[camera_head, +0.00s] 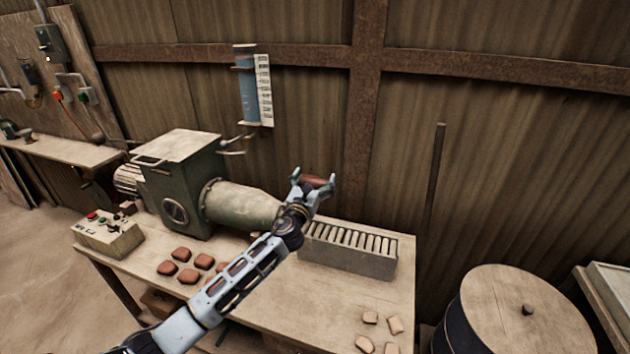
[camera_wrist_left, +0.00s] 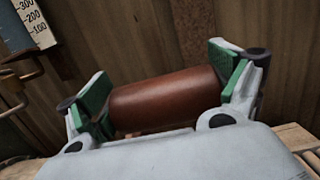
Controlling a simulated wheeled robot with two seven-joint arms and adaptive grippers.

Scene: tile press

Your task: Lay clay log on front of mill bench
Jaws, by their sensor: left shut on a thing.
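A reddish-brown clay log (camera_head: 314,183) is held in my left gripper (camera_head: 313,181), above the back of the mill bench (camera_head: 265,318). In the left wrist view the clay log (camera_wrist_left: 166,101) lies lengthwise between the green finger pads of my left gripper (camera_wrist_left: 167,92), which press on its two ends. The green mill (camera_head: 180,185) with its tapered barrel (camera_head: 240,205) stands on the bench to the left of the gripper. My right gripper is not in view.
Several reddish clay pieces (camera_head: 188,276) lie on the bench front left, and several pale pieces (camera_head: 370,317) at its front right. A slotted grey rack (camera_head: 350,259) stands at the back right. A control box (camera_head: 108,235) sits at the left end. The bench between the two groups looks bare.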

